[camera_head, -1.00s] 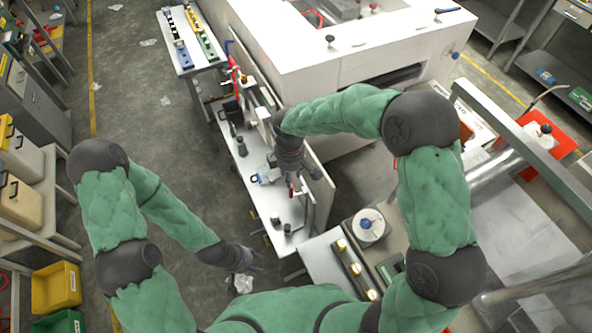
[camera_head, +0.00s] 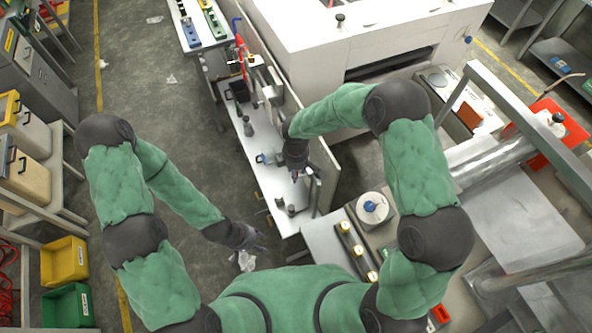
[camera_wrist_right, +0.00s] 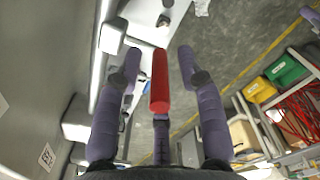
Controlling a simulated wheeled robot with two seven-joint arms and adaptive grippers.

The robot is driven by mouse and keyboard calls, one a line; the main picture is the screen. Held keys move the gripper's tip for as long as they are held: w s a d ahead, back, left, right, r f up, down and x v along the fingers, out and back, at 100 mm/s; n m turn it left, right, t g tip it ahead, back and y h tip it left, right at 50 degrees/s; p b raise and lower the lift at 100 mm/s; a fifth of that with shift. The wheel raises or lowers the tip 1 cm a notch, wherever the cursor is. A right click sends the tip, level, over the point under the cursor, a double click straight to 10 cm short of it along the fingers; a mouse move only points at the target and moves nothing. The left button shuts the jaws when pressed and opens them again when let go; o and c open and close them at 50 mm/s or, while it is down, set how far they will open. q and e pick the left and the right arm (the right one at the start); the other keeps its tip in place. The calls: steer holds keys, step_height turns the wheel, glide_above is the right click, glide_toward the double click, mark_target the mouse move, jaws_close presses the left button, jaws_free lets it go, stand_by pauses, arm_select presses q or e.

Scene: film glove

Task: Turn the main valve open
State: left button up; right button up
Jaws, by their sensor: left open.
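A red handle (camera_wrist_right: 159,82) stands between the spread fingers of my right gripper (camera_wrist_right: 159,60) in the right wrist view. A gap shows on each side of it, and one dark finger lies behind its lower end. I cannot tell whether this is the main valve's handle. In the head view my right gripper (camera_head: 298,172) hangs over the narrow white bench (camera_head: 275,187) and hides what is under it. Red fittings (camera_head: 240,55) and a blue lever (camera_head: 237,24) show at the bench's far end.
A white panel (camera_head: 270,72) edges the bench's right side, with a large white machine (camera_head: 340,40) behind it. A round white canister (camera_head: 373,208) stands at right. Yellow (camera_head: 63,263) and green (camera_head: 68,306) bins stand at left. The floor between is mostly clear.

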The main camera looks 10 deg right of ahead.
jaws_close()
steer(key=shift+w+a+r+g+p, duration=0.1)
steer(key=shift+w+g+p, duration=0.15)
steer(key=shift+g+p, duration=0.3)
steer(key=shift+w+a+f+g+h+b, duration=0.15)
steer(key=shift+w+g+h+b, duration=0.3)
steer(key=shift+g, duration=0.45)
steer(key=shift+w+a+f+g+h+b, duration=0.1)
steer(key=shift+w+f+g+h+b, duration=0.15)
steer(key=shift+g+b, duration=0.55)
steer(key=shift+w+a+f+g+h+b, duration=0.15)
steer(key=shift+w+g+h+b, duration=0.25)
steer(key=shift+g, duration=0.65)
